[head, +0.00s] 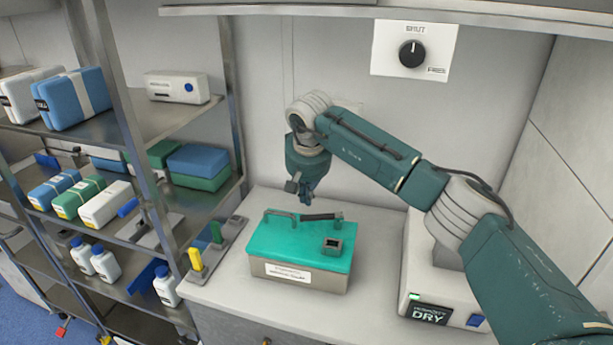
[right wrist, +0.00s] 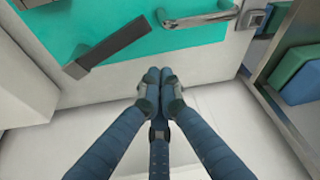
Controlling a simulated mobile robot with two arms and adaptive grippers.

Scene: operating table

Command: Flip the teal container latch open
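The teal container has a flat teal lid (head: 290,240) and a grey body with a white front label (head: 289,273). It stands on the white counter. A dark bar, which looks like the latch (head: 322,216), lies along the lid's far edge; it shows in the right wrist view (right wrist: 108,45) at an angle. A metal handle (right wrist: 200,19) is beside it. A small square fitting (head: 333,245) sits near the lid's front right. My right gripper (head: 305,199) points down behind the container, fingers together (right wrist: 155,76), apparently empty and apart from the bar. My left gripper is out of view.
A metal shelf (head: 130,120) with boxes and bottles stands at the left. A rack (head: 213,250) with yellow and green pieces is left of the container. A white device with a DRY display (head: 430,313) stands at the right. Counter in front of the container is clear.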

